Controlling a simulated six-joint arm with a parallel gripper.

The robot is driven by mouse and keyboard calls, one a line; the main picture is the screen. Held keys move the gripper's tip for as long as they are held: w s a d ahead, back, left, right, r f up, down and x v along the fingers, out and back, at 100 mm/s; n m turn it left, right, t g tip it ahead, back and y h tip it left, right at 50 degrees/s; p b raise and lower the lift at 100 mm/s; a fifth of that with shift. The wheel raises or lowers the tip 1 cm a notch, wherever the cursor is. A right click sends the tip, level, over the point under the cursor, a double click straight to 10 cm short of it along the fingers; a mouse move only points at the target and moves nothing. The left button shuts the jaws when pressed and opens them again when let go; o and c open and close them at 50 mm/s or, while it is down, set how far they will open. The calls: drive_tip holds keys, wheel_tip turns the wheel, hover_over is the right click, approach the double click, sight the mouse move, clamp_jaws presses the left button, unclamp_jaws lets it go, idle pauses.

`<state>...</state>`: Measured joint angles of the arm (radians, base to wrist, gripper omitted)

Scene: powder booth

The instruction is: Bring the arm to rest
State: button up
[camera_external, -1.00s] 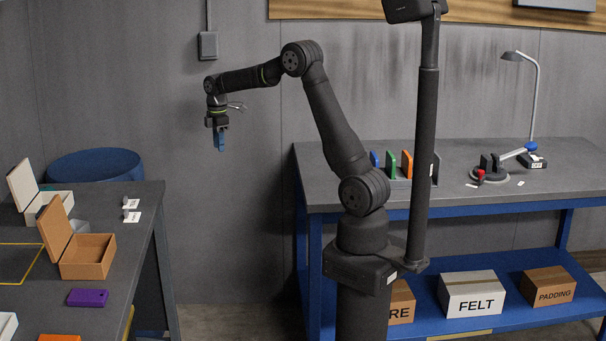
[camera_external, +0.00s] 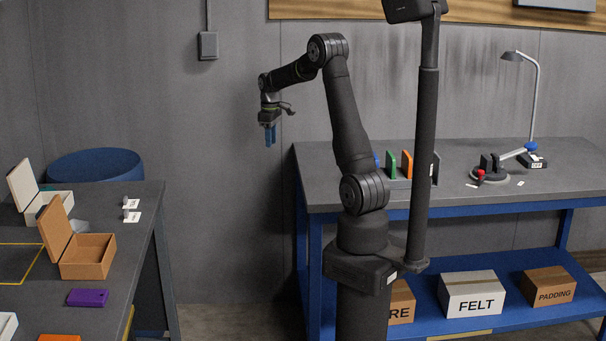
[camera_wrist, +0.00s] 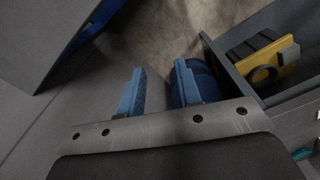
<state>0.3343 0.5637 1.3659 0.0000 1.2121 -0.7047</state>
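My gripper (camera_external: 270,136) hangs from the end of my arm, fingers down, in front of the grey wall between the two tables in the external view. In the wrist view its two blue fingers (camera_wrist: 157,90) stand apart with a clear gap and nothing between them. The gripper is open and empty, and touches nothing that I can see. My arm is raised and bent at the elbow.
The left table (camera_external: 128,253) holds open boxes and a purple block (camera_external: 88,297). The blue-framed bench (camera_external: 480,205) stands right, with a lamp (camera_external: 536,95). A blue round bin (camera_external: 95,165) stands behind the left table. The wrist view shows a yellow-and-black item (camera_wrist: 265,62).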

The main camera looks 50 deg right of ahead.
drive_tip(key=s+d+m, duration=0.3)
drive_tip(key=s+d, duration=0.2)
drive_tip(key=d, duration=0.1)
drive_tip(key=shift+f+m, duration=0.3)
drive_tip(key=shift+m, duration=0.1)
drive_tip(key=shift+d, duration=0.1)
drive_tip(key=w+a+r+n, duration=0.1)
drive_tip(key=w+a+n, duration=0.4)
drive_tip(key=a, duration=0.4)
drive_tip(key=w+a+n, duration=0.5)
drive_tip(key=w+a, duration=0.1)
drive_tip(key=a, duration=0.4)
drive_tip(key=shift+w+r, duration=0.2)
drive_tip(key=shift+r, duration=0.2)
drive_tip(key=shift+d, duration=0.1)
